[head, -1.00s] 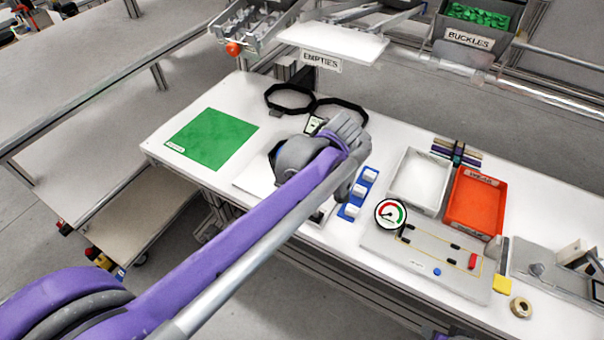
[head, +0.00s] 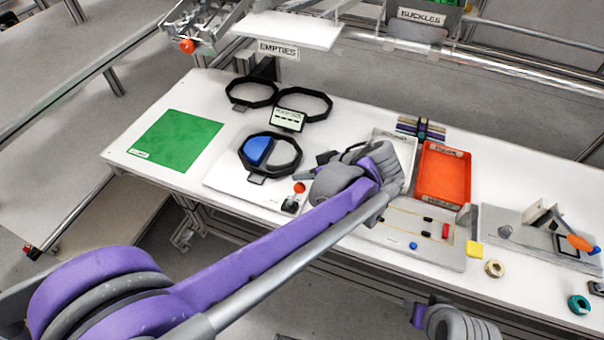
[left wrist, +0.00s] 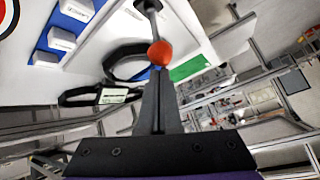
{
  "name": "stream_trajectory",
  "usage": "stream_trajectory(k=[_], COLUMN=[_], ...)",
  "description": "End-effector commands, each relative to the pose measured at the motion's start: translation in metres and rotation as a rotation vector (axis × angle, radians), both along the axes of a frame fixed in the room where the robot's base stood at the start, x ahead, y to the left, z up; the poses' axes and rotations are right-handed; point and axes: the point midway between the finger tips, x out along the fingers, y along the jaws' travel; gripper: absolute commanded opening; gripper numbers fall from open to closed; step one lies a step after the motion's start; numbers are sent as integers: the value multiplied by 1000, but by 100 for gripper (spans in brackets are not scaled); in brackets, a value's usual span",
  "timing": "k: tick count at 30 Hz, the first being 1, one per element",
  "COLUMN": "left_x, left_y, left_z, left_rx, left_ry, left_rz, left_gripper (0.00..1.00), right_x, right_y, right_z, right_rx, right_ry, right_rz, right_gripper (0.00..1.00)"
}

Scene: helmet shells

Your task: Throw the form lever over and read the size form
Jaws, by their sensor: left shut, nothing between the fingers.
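The form lever (head: 299,187) has an orange-red ball on a short rod and a dark base, at the front right of a white board. In the left wrist view its ball (left wrist: 160,52) and grey rod show. The size form (head: 270,155), a black eight-sided ring with a blue piece in its left half, lies on the board behind the lever. A small display (head: 288,118) stands behind it; its text is too small to read. My left gripper (left wrist: 158,72) is shut and empty, its tip at the ball; whether they touch is unclear. My right gripper is out of view.
Two empty black rings (head: 304,104) lie at the back. A green mat (head: 176,138) is at the left. An orange-red tray (head: 444,172) and a panel (head: 425,240) are at the right.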

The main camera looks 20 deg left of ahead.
Motion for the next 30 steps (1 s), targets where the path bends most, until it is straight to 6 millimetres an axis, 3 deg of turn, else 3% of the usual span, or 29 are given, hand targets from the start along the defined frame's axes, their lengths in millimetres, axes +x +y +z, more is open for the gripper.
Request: stream_trajectory(k=[6, 18, 26, 30], left_x=[0, 1, 26, 16], left_y=[0, 2, 30, 1], left_z=[12, 13, 35, 53], left_rx=[0, -1, 0, -1], left_ry=[0, 1, -2, 1], left_rz=[0, 0, 1, -10], left_gripper=[0, 0, 0, 0], right_x=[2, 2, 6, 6], right_y=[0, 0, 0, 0], right_z=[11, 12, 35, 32], right_rx=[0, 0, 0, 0], right_ry=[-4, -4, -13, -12], right_rz=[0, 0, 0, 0], right_gripper=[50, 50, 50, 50])
